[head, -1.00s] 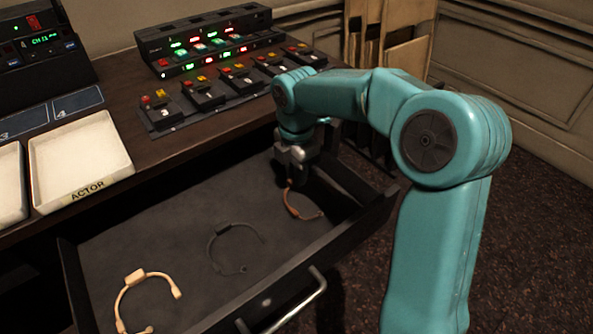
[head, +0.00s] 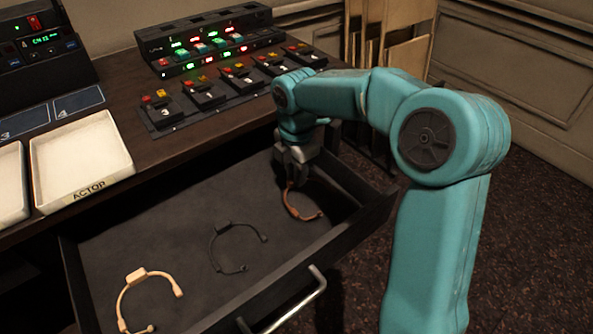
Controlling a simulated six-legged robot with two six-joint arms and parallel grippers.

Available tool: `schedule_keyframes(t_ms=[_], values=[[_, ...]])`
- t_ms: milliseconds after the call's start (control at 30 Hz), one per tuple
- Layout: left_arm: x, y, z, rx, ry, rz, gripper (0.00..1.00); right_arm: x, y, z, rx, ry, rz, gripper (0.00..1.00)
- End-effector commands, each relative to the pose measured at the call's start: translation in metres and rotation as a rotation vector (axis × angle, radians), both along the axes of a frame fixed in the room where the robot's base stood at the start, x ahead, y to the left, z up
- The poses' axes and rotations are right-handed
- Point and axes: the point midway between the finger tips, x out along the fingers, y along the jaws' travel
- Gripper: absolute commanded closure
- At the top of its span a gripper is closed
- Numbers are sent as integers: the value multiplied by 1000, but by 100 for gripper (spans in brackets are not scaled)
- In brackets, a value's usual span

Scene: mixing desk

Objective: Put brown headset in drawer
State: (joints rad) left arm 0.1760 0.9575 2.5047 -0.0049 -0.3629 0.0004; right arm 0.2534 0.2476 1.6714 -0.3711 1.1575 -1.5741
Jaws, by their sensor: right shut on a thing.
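The brown headset (head: 290,205) is inside the open drawer (head: 172,222), at its right end. My right gripper (head: 291,180) is shut on the top of the headset, and the band hangs below the fingers. I cannot tell whether the headset touches the drawer floor. A black headset (head: 214,246) lies in the middle of the drawer. A beige headset (head: 135,277) lies at its left front. My left gripper is not in view.
The drawer's front wall has a metal handle (head: 300,303). Above the drawer, the desk holds a white tray marked ACTOR (head: 80,150), a row of switch boxes (head: 204,92) and a lit console (head: 210,45). The drawer floor between the headsets is bare.

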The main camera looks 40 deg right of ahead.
Motion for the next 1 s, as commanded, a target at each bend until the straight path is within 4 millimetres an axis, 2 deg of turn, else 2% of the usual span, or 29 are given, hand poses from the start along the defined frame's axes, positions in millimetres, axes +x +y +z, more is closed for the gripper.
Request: schedule_keyframes(t_ms=[433,967,1000], values=[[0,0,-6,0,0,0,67,0,0,-12,0,2,0,100],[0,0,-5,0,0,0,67,0,0,-12,0,1,0,100],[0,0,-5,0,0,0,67,0,0,-12,0,0,0,76]])
